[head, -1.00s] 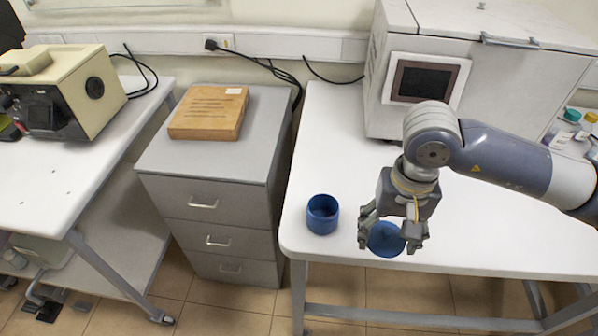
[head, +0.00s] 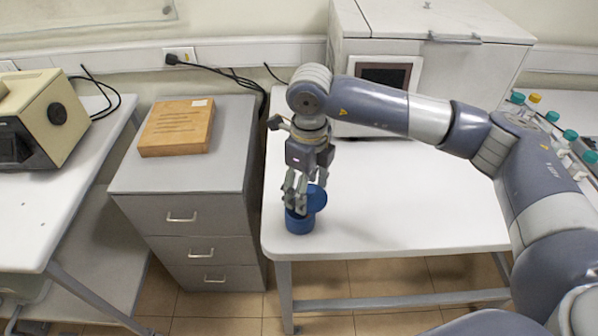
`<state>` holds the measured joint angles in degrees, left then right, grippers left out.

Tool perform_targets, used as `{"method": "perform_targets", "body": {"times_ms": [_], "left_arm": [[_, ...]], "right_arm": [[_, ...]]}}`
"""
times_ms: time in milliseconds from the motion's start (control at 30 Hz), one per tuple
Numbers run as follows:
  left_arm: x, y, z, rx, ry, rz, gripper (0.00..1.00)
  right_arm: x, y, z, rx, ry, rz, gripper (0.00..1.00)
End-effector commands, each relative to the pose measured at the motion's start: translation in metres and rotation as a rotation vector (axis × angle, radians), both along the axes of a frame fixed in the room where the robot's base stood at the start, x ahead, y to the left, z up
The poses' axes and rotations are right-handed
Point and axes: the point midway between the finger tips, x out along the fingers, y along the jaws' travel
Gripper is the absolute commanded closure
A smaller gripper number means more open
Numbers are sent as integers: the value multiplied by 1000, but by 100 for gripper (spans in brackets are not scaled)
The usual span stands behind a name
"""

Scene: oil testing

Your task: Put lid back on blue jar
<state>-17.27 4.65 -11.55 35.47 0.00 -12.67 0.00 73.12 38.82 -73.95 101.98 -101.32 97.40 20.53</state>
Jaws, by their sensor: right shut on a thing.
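The blue jar (head: 299,224) stands upright on the white table near its front left corner. My right gripper (head: 302,204) is right above the jar and is shut on the blue lid (head: 317,198). The lid is tilted steeply, its round face partly showing on the right side of the fingers. The fingers hide part of the jar's rim and part of the lid, so I cannot tell whether the lid touches the jar. My left gripper is not in view.
The white table (head: 400,210) is clear to the right of the jar. A large white machine with a dark screen (head: 384,76) stands behind. Several bottles with coloured caps (head: 570,135) stand at the right. A grey drawer cabinet (head: 190,222) carrying a wooden box (head: 177,128) is at the left.

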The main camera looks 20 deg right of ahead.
Motion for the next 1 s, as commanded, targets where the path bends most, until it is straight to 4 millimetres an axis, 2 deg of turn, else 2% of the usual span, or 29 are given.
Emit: {"method": "perform_targets", "body": {"times_ms": [200, 400, 667, 1000], "left_arm": [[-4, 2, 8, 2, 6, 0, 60], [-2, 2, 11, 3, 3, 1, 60], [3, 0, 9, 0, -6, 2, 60], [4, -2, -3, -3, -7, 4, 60]], "right_arm": [[19, 5, 5, -6, 0, -429, 49], [28, 7, 6, -10, -1, -652, 49], [30, 7, 1, -11, -1, -707, 49], [29, 7, -27, -12, 1, -704, 49]]}}
